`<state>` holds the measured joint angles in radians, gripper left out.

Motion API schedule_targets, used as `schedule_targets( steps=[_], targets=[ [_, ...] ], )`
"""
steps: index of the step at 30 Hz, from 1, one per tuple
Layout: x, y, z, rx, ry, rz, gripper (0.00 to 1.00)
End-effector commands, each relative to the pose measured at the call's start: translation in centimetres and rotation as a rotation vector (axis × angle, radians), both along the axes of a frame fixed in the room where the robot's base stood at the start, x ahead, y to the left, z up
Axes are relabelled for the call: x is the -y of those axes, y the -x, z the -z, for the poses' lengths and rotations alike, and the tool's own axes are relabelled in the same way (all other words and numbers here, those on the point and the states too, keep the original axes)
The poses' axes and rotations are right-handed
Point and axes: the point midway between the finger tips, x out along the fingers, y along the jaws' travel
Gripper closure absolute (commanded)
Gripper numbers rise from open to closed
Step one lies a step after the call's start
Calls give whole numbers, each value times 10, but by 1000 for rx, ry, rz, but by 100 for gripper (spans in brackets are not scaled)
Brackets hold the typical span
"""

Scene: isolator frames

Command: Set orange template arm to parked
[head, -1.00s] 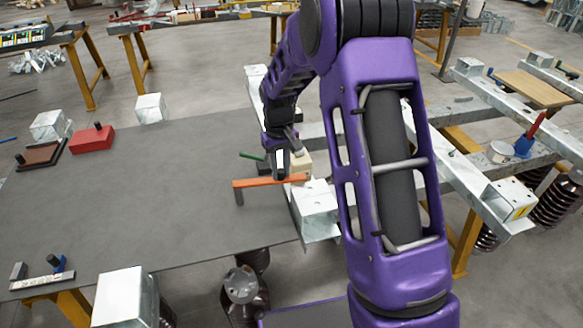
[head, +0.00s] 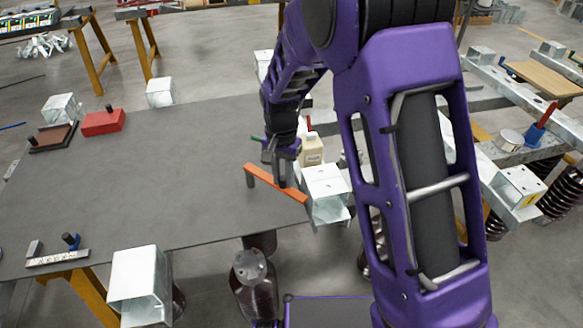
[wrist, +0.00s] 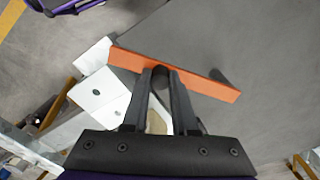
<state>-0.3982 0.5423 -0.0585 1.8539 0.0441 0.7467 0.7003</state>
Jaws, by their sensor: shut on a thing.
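The orange template arm (head: 264,178) is a flat orange bar at the right edge of the grey table. In the head view it slants from upper left down to a galvanized block on the right. A dark leg hangs under its free left end. In the wrist view the bar (wrist: 205,84) crosses the picture ahead of the fingers, its left end near the white block. My gripper (head: 283,182) is at the bar's middle. In the wrist view my fingers (wrist: 161,82) are closed around a dark round peg at the bar; the grip is partly hidden.
A galvanized block (head: 325,182) stands at the bar's right end, with a cream container (head: 311,150) behind it. A red block (head: 103,122) and a brown plate (head: 53,137) lie far left. The middle of the grey table (head: 150,185) is clear.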

Motion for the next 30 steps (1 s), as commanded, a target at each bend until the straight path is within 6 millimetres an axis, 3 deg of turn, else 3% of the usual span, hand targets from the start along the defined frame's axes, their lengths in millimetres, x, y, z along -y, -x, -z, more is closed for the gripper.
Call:
schedule_targets(
  steps=[9, 18, 30],
  targets=[
    [-27, 26, -2, 0, 1, 292, 100],
    [-50, 38, -3, 1, 0, 520, 100],
    [-65, 43, -1, 1, -1, 664, 100]
  ],
)
